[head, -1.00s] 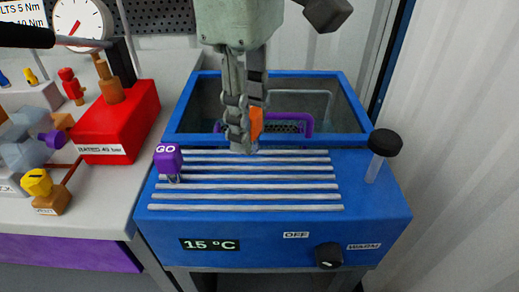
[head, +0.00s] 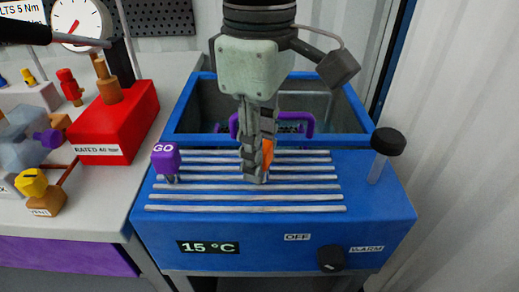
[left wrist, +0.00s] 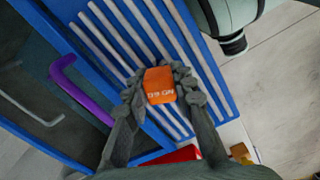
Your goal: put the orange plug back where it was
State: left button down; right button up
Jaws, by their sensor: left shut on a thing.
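My left gripper (head: 255,172) is shut on the orange plug (head: 267,152), over the slatted top (head: 240,193) of the blue bath. In the head view the fingers hide most of the plug. In the left wrist view the plug (left wrist: 160,84) sits between both fingertips, with white lettering facing the camera and the white slats behind it. I cannot tell whether it touches the slats. My right gripper is not in view.
A purple GO block (head: 166,158) stands at the slats' left end, and a black-capped clear post (head: 384,152) at the right. Behind is the open tank with a purple handle (head: 305,122). A red block (head: 115,130) is on the left bench. The slats are otherwise clear.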

pick_arm(q)
jog(key=c, duration=1.3)
grip_release()
jog(key=shift+f, duration=0.1)
notch_tip(320, 180, up, 12)
jog(key=shift+r, duration=0.2)
